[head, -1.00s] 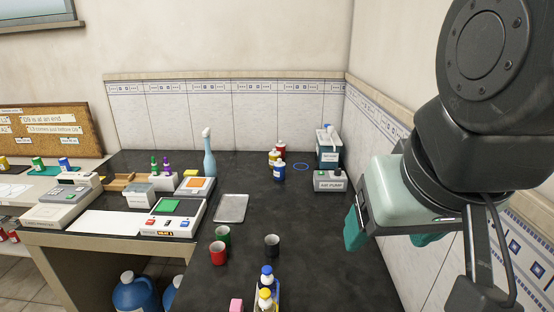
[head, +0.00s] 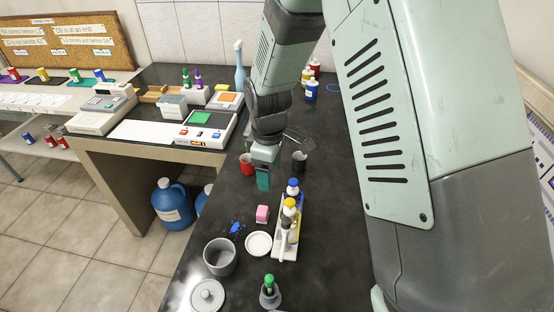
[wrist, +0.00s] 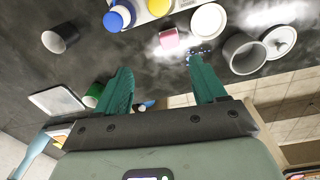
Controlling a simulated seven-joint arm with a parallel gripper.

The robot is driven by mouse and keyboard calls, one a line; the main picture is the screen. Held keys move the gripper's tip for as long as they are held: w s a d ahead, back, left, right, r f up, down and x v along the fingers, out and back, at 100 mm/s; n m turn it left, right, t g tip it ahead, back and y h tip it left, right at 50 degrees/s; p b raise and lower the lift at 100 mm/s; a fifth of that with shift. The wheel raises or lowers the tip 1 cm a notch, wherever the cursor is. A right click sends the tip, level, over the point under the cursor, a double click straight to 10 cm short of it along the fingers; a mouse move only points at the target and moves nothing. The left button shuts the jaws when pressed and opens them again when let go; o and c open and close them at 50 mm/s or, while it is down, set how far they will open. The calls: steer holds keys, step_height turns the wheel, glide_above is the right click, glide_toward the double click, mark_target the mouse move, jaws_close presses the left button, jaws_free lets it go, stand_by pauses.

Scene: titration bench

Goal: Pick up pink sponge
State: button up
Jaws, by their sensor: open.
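The pink sponge (head: 262,214) is a small pink block lying on the dark bench, left of the bottle rack and just behind the white dish. It also shows in the wrist view (wrist: 169,39), beyond and between my fingertips. My gripper (head: 263,182) hangs above the bench, farther back than the sponge and apart from it. In the wrist view my gripper's (wrist: 158,75) two teal fingers are spread wide with nothing between them.
A rack (head: 287,252) with capped bottles stands right of the sponge. A white dish (head: 258,244), grey pot (head: 220,257), lid (head: 207,296) and blue bits (head: 237,230) lie in front. A red cup (head: 246,165) and dark cup (head: 299,162) stand behind.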

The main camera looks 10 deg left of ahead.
steer(key=n, duration=0.1)
glide_above(262, 210)
steer(key=shift+g, duration=0.3)
step_height(262, 210, down, 10)
steer(key=shift+r, duration=0.25)
steer(key=shift+w+f, duration=0.1)
steer(key=shift+f, duration=3.05)
steer(key=c, duration=1)
step_height(262, 210, up, 10)
